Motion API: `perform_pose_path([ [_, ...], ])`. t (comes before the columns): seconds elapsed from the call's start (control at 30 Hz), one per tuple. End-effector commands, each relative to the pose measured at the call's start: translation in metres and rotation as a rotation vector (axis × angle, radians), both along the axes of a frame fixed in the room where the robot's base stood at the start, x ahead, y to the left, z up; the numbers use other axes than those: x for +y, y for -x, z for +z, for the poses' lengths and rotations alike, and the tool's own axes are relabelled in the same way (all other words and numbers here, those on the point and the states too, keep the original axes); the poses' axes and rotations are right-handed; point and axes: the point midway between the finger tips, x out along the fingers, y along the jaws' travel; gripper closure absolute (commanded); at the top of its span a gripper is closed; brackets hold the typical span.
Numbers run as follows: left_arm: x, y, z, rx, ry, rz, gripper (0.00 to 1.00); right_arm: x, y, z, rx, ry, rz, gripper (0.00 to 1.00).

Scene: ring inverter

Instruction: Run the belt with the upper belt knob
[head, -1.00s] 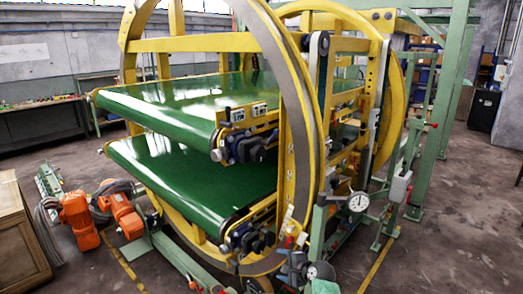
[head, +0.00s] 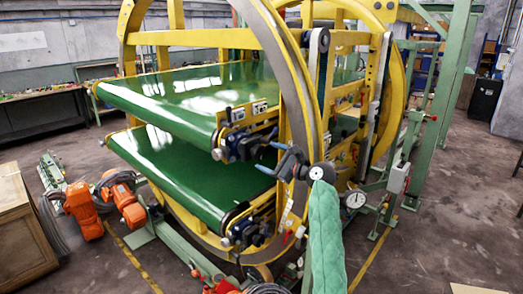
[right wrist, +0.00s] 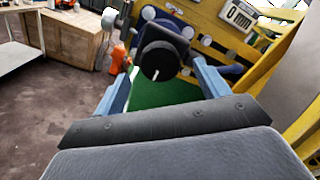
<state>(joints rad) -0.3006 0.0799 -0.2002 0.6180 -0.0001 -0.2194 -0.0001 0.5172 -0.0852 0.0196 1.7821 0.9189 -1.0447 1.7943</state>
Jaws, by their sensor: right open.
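The ring inverter's upper green belt (head: 180,95) has a blue and dark knob assembly (head: 238,147) at its near right corner. In the right wrist view the black round upper belt knob (right wrist: 160,62) with a white mark faces me. My right gripper (head: 268,158) is open, pointing left at the knob from close by. In the right wrist view its blue fingers (right wrist: 165,72) stand left and right of the knob, with no clear contact. The fingers hold nothing. My left gripper is not in view.
A similar knob assembly (head: 246,230) sits at the lower belt (head: 180,175). The yellow ring (head: 287,80) rises close beside my right gripper. A display reading 0 mm (right wrist: 240,14) is above right of the knob. Orange motors (head: 83,210) stand on the floor at left.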

Motion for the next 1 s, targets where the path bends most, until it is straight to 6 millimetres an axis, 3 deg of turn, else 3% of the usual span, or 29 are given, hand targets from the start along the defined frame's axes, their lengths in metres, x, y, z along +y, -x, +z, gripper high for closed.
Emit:
perform_pose_path([
  [0.03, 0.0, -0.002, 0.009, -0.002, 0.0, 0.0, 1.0, 0.006, -0.006, 0.004, 0.002, 0.0, 0.002, 0.26],
  [0.3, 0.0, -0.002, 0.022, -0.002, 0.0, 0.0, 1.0, 0.025, -0.025, 0.001, 0.0, 0.001, -0.001, 0.26],
  [0.67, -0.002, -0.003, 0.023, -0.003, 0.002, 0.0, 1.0, 0.028, -0.028, -0.001, -0.001, 0.002, -0.001, 0.26],
  [0.9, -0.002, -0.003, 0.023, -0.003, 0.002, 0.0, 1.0, 0.028, -0.028, -0.001, -0.001, 0.002, -0.001, 0.71],
  [1.0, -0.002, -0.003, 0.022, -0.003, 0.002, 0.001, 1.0, 0.028, -0.028, -0.001, -0.002, 0.003, -0.001, 0.71],
])
